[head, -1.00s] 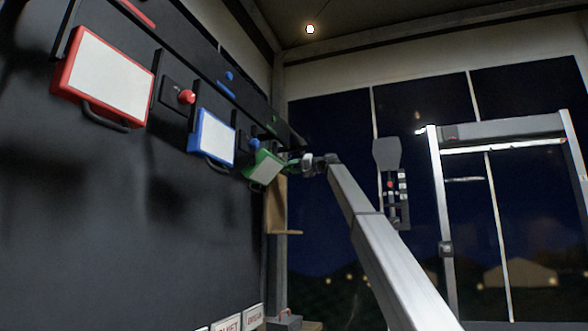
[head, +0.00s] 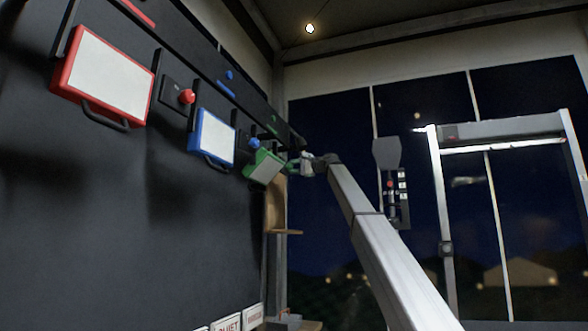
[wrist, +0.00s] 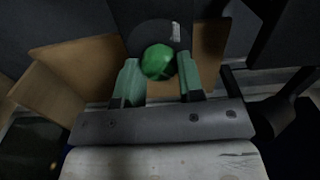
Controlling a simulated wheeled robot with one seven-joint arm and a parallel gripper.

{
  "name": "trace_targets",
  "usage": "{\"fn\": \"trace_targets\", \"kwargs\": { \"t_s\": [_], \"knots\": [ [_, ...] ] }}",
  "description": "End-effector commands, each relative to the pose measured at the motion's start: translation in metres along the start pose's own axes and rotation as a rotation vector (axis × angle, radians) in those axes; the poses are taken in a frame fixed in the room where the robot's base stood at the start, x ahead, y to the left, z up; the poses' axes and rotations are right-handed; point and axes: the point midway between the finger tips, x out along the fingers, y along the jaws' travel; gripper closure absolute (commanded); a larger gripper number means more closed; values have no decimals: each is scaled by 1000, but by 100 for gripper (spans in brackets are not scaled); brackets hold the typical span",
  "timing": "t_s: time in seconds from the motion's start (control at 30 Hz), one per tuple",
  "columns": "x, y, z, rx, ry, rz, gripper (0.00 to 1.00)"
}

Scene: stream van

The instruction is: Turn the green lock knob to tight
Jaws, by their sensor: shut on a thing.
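The green lock knob (wrist: 158,62) sits on a dark round plate in the wrist view, with a small pale mark on the plate just above it. My gripper (wrist: 158,80) has one green-padded finger on each side of the knob and is shut on it. In the head view my gripper (head: 293,165) is at the far end of the wall panel, beside the green-framed board (head: 264,168). The knob is hard to make out there behind the fingers. Which way the knob is turned cannot be read clearly.
On the dark wall, a red-framed board (head: 106,76) with a red knob (head: 187,96) and a blue-framed board (head: 211,138) with a blue knob (head: 254,144) stand nearer. A wooden shelf (head: 286,232) is below my gripper. A metal frame (head: 446,200) stands at right.

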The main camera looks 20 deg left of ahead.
Motion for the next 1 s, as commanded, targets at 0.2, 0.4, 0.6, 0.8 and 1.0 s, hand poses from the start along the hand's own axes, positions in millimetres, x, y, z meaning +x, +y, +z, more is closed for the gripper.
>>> {"fn": "trace_targets", "kwargs": {
  "t_s": [0.2,0.4,0.6,0.8,1.0],
  "knots": [
    [0,1,-1,43,1,1,88],
    [0,1,-1,51,1,1,88],
    [0,1,0,50,1,1,88],
    [0,1,0,50,1,1,39],
    [-1,1,0,49,1,0,39]
  ]
}}
